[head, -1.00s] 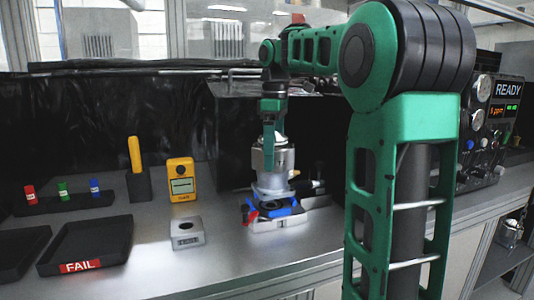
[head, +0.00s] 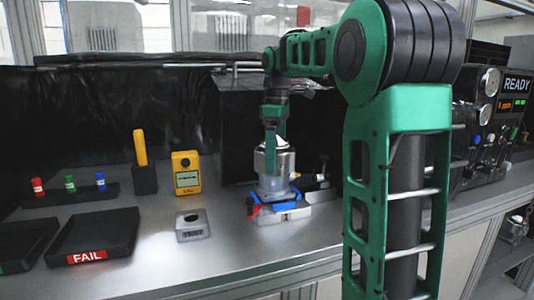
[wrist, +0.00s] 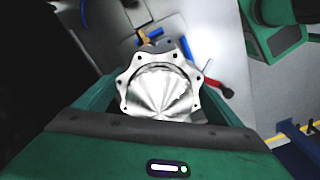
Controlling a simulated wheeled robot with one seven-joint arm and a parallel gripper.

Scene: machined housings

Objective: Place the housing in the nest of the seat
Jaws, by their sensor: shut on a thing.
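The housing (head: 274,168) is a silvery metal cylinder, upright in the head view. My gripper (head: 272,146) is shut on its upper part from above. In the wrist view the housing (wrist: 160,88) shows from its top, with a scalloped flange and a shiny round middle, between the green fingers. The seat (head: 283,210) is a pale block with blue parts and a red part, directly under the housing. The housing's lower end is at the blue parts. The nest itself is hidden, so I cannot tell how fully the housing sits in it.
A small metal block with a round hole (head: 192,225) stands to the left. Behind it are a yellow meter (head: 186,173) and a black holder with a yellow tool (head: 144,178). A black FAIL tray (head: 93,235) lies farther left.

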